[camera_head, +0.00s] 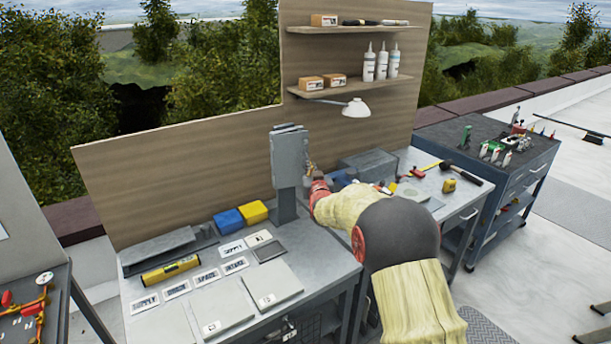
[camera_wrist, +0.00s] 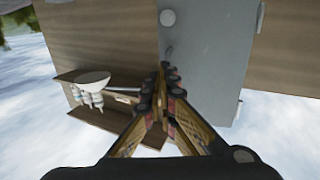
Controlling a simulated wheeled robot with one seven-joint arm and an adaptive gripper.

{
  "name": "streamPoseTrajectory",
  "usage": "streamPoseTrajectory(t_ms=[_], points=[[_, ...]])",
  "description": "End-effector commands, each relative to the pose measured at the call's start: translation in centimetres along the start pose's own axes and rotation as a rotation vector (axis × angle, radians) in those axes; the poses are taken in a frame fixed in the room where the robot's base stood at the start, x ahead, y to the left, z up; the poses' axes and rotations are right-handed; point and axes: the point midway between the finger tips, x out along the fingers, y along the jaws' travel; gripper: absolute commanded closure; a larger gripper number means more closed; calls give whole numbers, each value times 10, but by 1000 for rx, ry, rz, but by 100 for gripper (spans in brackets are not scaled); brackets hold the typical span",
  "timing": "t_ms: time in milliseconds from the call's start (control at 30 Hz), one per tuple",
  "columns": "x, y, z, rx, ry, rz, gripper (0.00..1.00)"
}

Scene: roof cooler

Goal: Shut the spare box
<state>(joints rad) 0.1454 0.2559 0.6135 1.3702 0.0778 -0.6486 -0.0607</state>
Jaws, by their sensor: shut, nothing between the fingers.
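A tall grey box (camera_head: 289,158) stands upright on a grey post at the back of the bench. I cannot tell for sure that it is the spare box, or whether its door is fully shut. My gripper (camera_head: 310,171) is just right of it, mostly hidden by my arm. In the wrist view, which is upside down, my gripper (camera_wrist: 161,76) is shut and empty, its fingertips together. A flat grey panel (camera_wrist: 205,60) with a round knob fills the space beyond and right of the fingertips. I cannot tell whether they touch it.
The bench (camera_head: 305,262) holds label cards, flat grey plates, a blue box (camera_head: 228,221), a yellow box (camera_head: 254,212) and a yellow level (camera_head: 170,271). A lamp (camera_head: 355,108) hangs below the shelves. A second grey box (camera_head: 370,165) stands behind my arm. A tool cart (camera_head: 500,165) is at right.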

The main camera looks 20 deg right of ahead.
Motion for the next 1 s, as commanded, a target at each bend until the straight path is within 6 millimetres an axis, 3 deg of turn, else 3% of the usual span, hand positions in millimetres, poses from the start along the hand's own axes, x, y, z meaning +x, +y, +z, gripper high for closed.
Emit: streamPoseTrajectory(t_ms=[400,1000], points=[[28,9,0,0,1,4,100],[32,9,-1,0,1,4,100]])
